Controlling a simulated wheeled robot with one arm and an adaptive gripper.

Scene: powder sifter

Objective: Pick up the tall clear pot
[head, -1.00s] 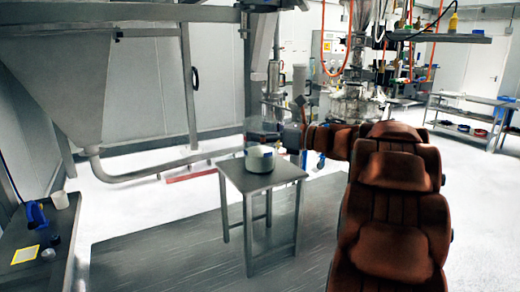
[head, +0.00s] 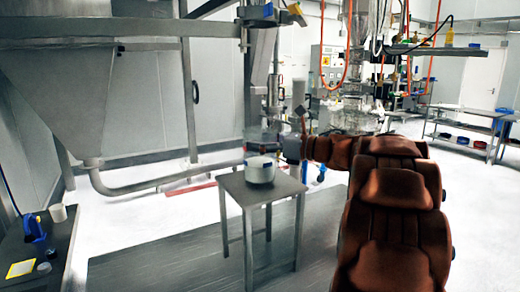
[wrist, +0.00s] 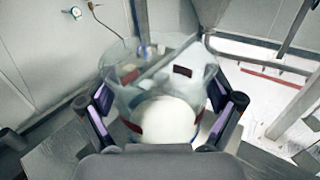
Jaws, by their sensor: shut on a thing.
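The tall clear pot (wrist: 118,62) is see-through and sits between the fingers in the wrist view. Its wide round rim faces away from the wrist, and small dark red patches show on or through its wall. My gripper (wrist: 163,112) is shut on it, one dark finger at each side. A white round pot (head: 260,172) stands on that table. A white round shape (wrist: 167,124) shows through the clear pot.
A large grey hopper (head: 60,85) with a pipe (head: 140,183) is at the left. A dark side bench (head: 45,255) holds a white cup (head: 58,213) and a blue tool (head: 35,228). Shelving (head: 470,125) stands far right.

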